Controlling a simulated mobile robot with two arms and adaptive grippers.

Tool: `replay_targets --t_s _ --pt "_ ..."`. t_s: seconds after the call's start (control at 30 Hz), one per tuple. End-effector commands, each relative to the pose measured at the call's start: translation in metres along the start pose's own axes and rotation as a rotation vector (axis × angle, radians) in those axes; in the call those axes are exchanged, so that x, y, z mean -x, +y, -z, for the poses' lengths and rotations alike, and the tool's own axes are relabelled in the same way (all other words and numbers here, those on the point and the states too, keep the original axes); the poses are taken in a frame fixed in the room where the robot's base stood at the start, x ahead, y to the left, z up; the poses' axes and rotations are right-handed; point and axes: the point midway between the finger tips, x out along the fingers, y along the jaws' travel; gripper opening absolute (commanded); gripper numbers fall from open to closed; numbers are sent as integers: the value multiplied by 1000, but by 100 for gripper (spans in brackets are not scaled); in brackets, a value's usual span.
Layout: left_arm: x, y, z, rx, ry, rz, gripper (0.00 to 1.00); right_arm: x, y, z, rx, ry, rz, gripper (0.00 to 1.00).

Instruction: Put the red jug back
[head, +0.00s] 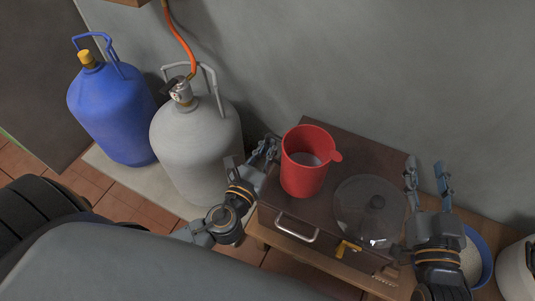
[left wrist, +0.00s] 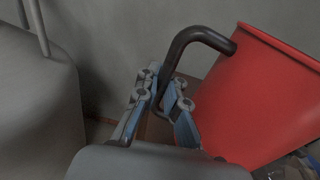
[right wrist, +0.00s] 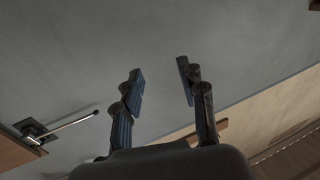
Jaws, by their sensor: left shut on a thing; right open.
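The red jug (head: 305,175) is over the left part of the dark box-shaped stove (head: 335,140), its open top facing up and its spout to the right. I cannot tell whether its base touches the top. Something pale shows inside it. My left gripper (head: 268,150) is at the jug's left side. In the left wrist view, the left gripper (left wrist: 165,100) is shut on the dark handle of the red jug (left wrist: 265,95). My right gripper (head: 429,180) is open and empty, right of the stove; its spread fingers also show in the right wrist view (right wrist: 160,85).
A glass lid with a dark knob (head: 358,205) sits on the stove's right part. A grey gas bottle (head: 195,145) with an orange hose and a blue gas bottle (head: 110,115) stand at left. A blue-rimmed bowl (head: 487,262) and white bucket (head: 515,275) are at right.

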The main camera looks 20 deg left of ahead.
Motion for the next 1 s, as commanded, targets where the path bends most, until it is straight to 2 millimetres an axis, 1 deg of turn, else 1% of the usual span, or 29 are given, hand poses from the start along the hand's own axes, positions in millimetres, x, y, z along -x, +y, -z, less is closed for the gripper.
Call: replay_targets --t_s 0.03,0.13,0.3,0.43,0.5,0.6,1.0 --pt "-3 3 5 0 -3 -1 0 -1 -2 7 -1 54 3 41" --pt "-2 2 13 2 -2 0 0 0 -5 30 -5 189 10 41" --pt "-3 2 25 2 -2 -1 0 10 -10 68 -12 410 22 41" --pt "-3 2 30 1 -2 -1 0 19 -12 87 -17 524 28 41" --pt "-3 2 31 1 -2 -1 0 22 -12 93 -18 559 29 41" --pt "-3 2 32 1 -2 -1 0 24 -13 97 -19 580 30 41" --pt "-3 2 34 2 -2 -1 0 27 -13 100 -20 606 31 41"
